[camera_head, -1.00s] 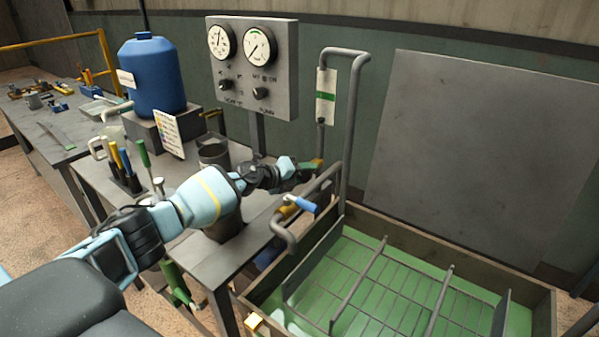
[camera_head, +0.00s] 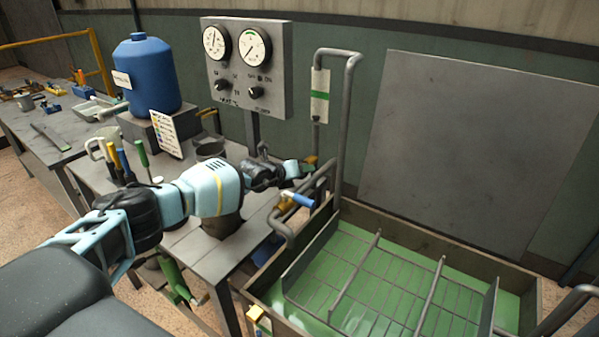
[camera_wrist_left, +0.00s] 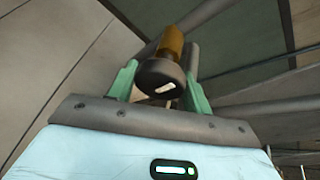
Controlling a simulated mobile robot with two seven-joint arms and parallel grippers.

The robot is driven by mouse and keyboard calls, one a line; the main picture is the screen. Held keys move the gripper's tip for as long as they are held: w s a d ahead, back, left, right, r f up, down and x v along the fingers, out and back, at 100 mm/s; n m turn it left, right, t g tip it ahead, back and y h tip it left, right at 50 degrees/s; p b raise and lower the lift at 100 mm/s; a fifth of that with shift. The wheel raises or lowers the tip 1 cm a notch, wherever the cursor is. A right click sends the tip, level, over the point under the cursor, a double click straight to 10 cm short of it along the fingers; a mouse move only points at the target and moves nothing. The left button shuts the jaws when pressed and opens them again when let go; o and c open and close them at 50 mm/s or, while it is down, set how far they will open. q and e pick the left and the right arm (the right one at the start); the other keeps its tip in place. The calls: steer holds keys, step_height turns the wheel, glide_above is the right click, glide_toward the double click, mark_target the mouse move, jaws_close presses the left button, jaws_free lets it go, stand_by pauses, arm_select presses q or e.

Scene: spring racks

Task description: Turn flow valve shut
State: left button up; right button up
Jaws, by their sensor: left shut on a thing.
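My left gripper (camera_head: 308,165) reaches across the small table to the pipework at the tank's back left corner. Its green fingers (camera_wrist_left: 160,88) stand on either side of a dark round knob (camera_wrist_left: 160,76) with a pale mark on its end. The gripper is shut on this knob. A brass-coloured valve body (camera_wrist_left: 171,45) extends behind the knob. In the head view only a bit of orange (camera_head: 311,160) shows at the fingertips, and the knob is hidden. A separate blue lever (camera_head: 304,200) sits on the pipe just below the gripper. My right gripper is not in view.
A green-bottomed tank with a metal rim (camera_head: 420,238) and a wire rack (camera_head: 400,290) lies to the right. A gauge panel (camera_head: 245,68) stands behind. The table holds a blue jug (camera_head: 147,75), a dark cup (camera_head: 210,150) and several tool handles (camera_head: 125,160).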

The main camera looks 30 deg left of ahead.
arm_select(q)
steer(key=shift+a+m+y, duration=0.1)
steer(key=shift+m+y, duration=0.3)
stand_by(0.6)
steer(key=o, duration=0.9)
steer(key=shift+o, duration=0.2)
steer(key=shift+d+r+n+h, duration=0.15)
steer(key=shift+d+n+h, duration=0.1)
steer(key=shift+n+h, duration=0.15)
steer(key=shift+a+f+n, duration=0.15)
steer(key=shift+f+n, duration=0.05)
steer(key=shift+n, duration=0.2)
steer(key=shift+h, duration=0.4)
